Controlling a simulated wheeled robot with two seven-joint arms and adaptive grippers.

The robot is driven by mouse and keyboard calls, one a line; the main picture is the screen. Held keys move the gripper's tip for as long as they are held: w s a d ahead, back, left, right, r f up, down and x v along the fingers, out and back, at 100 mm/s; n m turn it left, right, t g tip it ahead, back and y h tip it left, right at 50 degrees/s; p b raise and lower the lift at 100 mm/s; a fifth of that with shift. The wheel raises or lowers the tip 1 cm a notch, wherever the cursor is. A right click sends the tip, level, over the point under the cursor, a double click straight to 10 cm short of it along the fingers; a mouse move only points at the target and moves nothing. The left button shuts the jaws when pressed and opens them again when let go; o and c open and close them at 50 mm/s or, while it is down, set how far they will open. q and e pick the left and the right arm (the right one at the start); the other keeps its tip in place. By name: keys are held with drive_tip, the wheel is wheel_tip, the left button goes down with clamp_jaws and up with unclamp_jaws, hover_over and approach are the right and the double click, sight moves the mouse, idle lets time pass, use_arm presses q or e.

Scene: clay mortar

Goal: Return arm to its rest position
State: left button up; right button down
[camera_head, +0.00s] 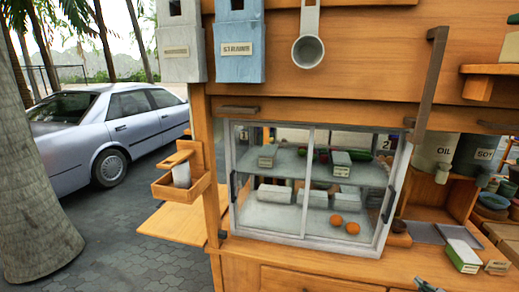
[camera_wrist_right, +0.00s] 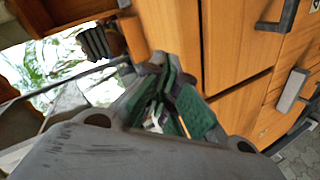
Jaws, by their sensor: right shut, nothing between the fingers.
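My right gripper (camera_head: 427,286) just enters the bottom edge of the head view, in front of the wooden cart's lower front. Only its dark tip with a bit of green shows there. In the right wrist view, its green-padded fingers (camera_wrist_right: 168,105) are shut with no object between them. Wooden cabinet fronts lie beyond them. My left gripper is not in view.
A wooden cart with a glass display case (camera_head: 310,185) fills the middle and right. A wooden side shelf (camera_head: 180,222) juts out left. A silver car (camera_head: 110,135) stands on paving behind.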

drive_tip(key=s+d+f+m+g, duration=0.1)
drive_tip(key=s+d+f, duration=0.1)
drive_tip(key=s+f, duration=0.35)
drive_tip(key=s+d+f+m+g, duration=0.2)
drive_tip(key=d+f, duration=0.1)
drive_tip(key=f, duration=0.5)
drive_tip(key=s+a+f+m+g, duration=0.2)
drive_tip(key=s+f+g, duration=0.1)
drive_tip(key=s+f, duration=1)
drive_tip(key=s+a+f+m+g, duration=0.1)
drive_tip(key=s+a+f+g, duration=0.2)
drive_tip(key=s+f, duration=1.05)
drive_tip(key=s+a+f+g+y, duration=0.1)
drive_tip(key=s+a+f+g, duration=0.1)
drive_tip(key=s+a+f, duration=0.4)
drive_tip(key=s+a+f+g, duration=0.1)
drive_tip(key=s+a+f, duration=0.3)
drive_tip(key=s+a, duration=0.45)
drive_tip(key=w+a+f+y, duration=0.1)
drive_tip(key=a, duration=0.8)
drive_tip(key=w+a+f+y, duration=0.1)
drive_tip(key=a, duration=0.9)
drive_tip(key=shift+w+f+m, duration=0.25)
drive_tip(key=shift+w+m, duration=0.1)
drive_tip(key=shift+m, duration=0.05)
